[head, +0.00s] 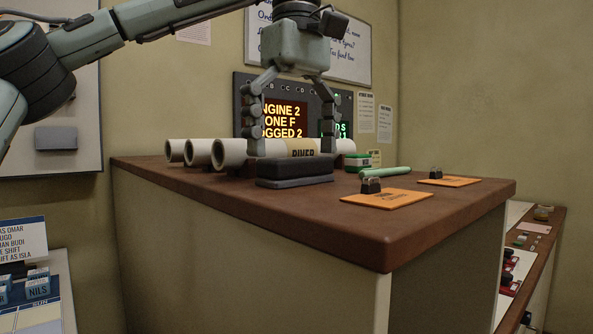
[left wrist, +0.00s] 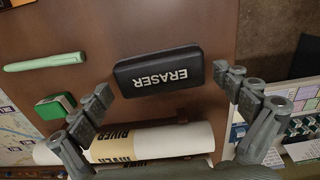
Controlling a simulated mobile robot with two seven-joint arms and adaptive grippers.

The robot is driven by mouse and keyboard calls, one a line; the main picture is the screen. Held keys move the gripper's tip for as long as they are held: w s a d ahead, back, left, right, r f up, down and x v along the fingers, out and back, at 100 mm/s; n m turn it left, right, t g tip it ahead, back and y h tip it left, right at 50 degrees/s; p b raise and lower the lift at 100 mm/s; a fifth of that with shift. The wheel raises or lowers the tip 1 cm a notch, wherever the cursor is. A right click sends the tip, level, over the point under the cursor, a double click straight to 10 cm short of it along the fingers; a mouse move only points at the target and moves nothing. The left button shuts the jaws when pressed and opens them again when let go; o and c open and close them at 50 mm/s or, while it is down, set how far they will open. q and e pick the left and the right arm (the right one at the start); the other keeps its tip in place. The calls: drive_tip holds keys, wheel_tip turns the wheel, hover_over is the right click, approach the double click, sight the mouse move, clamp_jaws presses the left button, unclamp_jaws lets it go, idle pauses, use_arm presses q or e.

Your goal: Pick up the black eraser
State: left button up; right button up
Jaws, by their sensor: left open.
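The black eraser (head: 294,163) lies on the brown console top with its grey underside down. In the left wrist view the eraser (left wrist: 157,70) shows the white word ERASER. My left gripper (head: 291,142) points down from above, with its two fingers spread. In the left wrist view the open fingertips of my left gripper (left wrist: 163,82) show at either side of the eraser, with gaps at both ends. In the head view the fingers appear behind and above the eraser; exact height is hard to tell. My right gripper is not in view.
White rolled tubes, one labelled RIVER (head: 303,148), lie just behind the eraser. A green box (head: 358,161) and a pale green marker (head: 386,171) lie to the right. Orange cards (head: 386,199) with black clips lie farther right. The console's front left top is clear.

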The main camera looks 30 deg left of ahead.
sight(300, 158)
use_arm(q)
drive_tip(key=shift+f, duration=0.75)
drive_tip(key=c, duration=0.9)
drive_tip(key=shift+r, duration=0.1)
drive_tip(key=shift+r, duration=0.5)
drive_tip(key=r, duration=0.3)
drive_tip(key=shift+s+d+r, duration=0.2)
drive_tip(key=shift+d+r, duration=0.05)
drive_tip(key=shift+d, duration=0.1)
drive_tip(key=s+d+r, duration=0.2)
drive_tip(key=d, duration=0.1)
drive_tip(key=s+d+r, duration=0.2)
drive_tip(key=d, duration=0.1)
drive_tip(key=s+d+r, duration=0.2)
drive_tip(key=d, duration=0.1)
drive_tip(key=shift+r, duration=0.2)
